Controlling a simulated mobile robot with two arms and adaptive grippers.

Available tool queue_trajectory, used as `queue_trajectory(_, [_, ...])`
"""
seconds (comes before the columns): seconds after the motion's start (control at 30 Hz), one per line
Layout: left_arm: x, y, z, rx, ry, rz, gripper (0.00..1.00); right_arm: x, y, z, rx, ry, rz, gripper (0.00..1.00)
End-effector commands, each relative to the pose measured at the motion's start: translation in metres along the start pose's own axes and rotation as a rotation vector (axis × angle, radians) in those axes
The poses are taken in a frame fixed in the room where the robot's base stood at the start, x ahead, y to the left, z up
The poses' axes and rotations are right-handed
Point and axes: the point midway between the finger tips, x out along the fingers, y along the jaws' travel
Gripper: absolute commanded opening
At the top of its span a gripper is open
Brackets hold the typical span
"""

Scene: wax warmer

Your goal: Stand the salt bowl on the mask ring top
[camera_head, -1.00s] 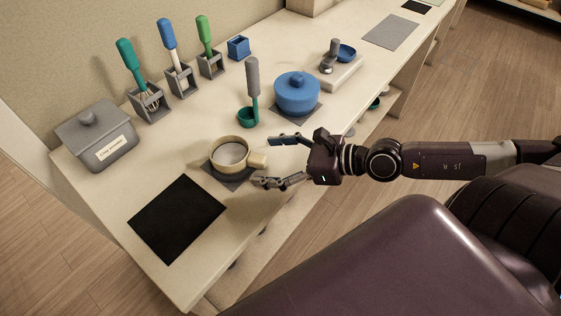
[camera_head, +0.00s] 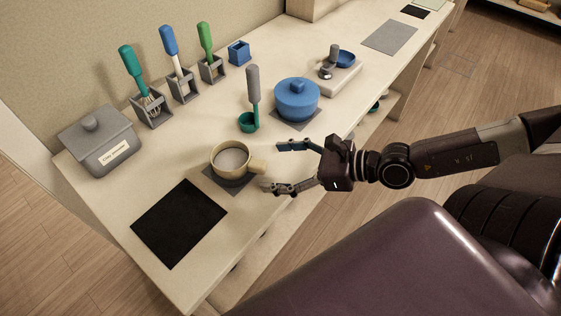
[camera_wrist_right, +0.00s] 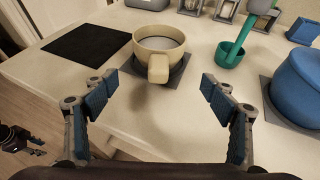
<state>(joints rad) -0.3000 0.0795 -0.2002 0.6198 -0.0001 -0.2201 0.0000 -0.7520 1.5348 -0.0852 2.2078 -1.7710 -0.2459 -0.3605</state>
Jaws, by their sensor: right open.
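A cream bowl with a stubby handle (camera_head: 229,161) stands upright on a small grey mat (camera_head: 238,191), with pale grey contents or an inner surface. It also shows in the right wrist view (camera_wrist_right: 158,44), its handle toward me. A small blue bowl (camera_head: 345,58) sits at the stand on the pale block. I cannot tell which item is the salt bowl or the mask ring. My right gripper (camera_head: 272,167) is open and empty, right of the cream bowl's handle and apart from it. A dark, finger-like part, probably my left gripper (camera_wrist_right: 20,140), shows small in the right wrist view.
A black mat (camera_head: 180,222) lies bare at the near left. A grey lidded box (camera_head: 97,150), several tools in holders, a teal ladle (camera_head: 249,122) and a blue lidded pot (camera_head: 297,101) stand around. A grey mat (camera_head: 390,37) farther along is bare.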

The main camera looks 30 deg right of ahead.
Motion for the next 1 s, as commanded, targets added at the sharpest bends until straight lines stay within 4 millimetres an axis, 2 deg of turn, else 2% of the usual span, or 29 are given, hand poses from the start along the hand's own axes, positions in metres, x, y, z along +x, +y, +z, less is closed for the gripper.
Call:
queue_trajectory(0.23, [-0.0105,-0.0001,-0.0012,0.000,0.000,0.000,0.35,-0.0075,0.0023,0.0016,0.000,-0.001,0.008,0.78])
queue_trajectory(1.0, [-0.0107,-0.0011,-0.0007,0.000,0.000,-0.001,0.35,-0.0094,0.0048,0.0010,0.000,-0.003,0.018,0.78])
